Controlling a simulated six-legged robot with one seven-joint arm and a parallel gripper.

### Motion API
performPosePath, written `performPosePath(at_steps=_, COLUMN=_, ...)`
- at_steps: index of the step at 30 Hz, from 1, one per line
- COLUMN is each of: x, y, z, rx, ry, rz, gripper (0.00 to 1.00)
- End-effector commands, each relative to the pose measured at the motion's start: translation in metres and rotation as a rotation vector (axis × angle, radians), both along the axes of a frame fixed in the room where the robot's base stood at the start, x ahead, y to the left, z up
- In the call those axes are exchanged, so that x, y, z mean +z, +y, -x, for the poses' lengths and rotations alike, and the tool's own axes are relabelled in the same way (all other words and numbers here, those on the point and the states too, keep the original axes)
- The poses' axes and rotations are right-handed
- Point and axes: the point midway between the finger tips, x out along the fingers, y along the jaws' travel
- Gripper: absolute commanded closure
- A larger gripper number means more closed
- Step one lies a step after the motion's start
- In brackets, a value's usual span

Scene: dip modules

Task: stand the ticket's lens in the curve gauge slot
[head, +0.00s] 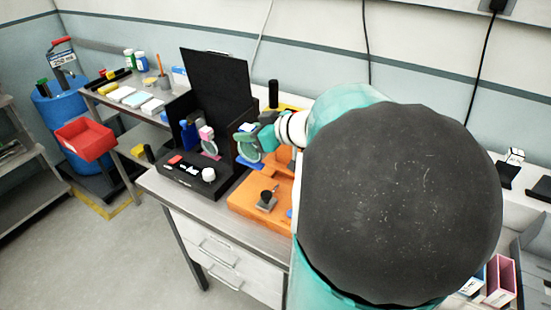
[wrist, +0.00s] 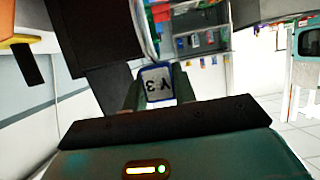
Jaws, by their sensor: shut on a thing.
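In the head view my gripper (head: 262,137) is at the right side of a tall black panel on the bench. It is shut on a lens (head: 248,158), a clear round disc with a blue-edged tab at its top. In the wrist view the tab (wrist: 157,84) sits between the two fingers and reads "Y-3", upside down. Most of the lens is hidden in the wrist view. Another lens with a pink tab (head: 206,132) stands in the black instrument (head: 180,180) left of my gripper. I cannot tell which fixture holds the curve gauge slot. The ticket is not clearly seen.
The tall black panel (head: 215,75) rises behind the black instrument. An orange base (head: 250,212) with a black post stands at the front right of the bench, partly behind my arm. A side table (head: 100,95) holds small boxes and bottles. A red bin (head: 85,138) is at far left.

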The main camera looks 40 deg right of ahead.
Motion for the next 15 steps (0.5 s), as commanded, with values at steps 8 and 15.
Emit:
performPosePath(at_steps=8, x=-0.03, y=-0.061, z=0.024, rx=-0.005, ry=0.003, rz=-0.003, gripper=1.0)
performPosePath(at_steps=15, x=-0.071, y=-0.093, z=0.033, rx=-0.002, ry=0.002, rz=-0.005, gripper=1.0)
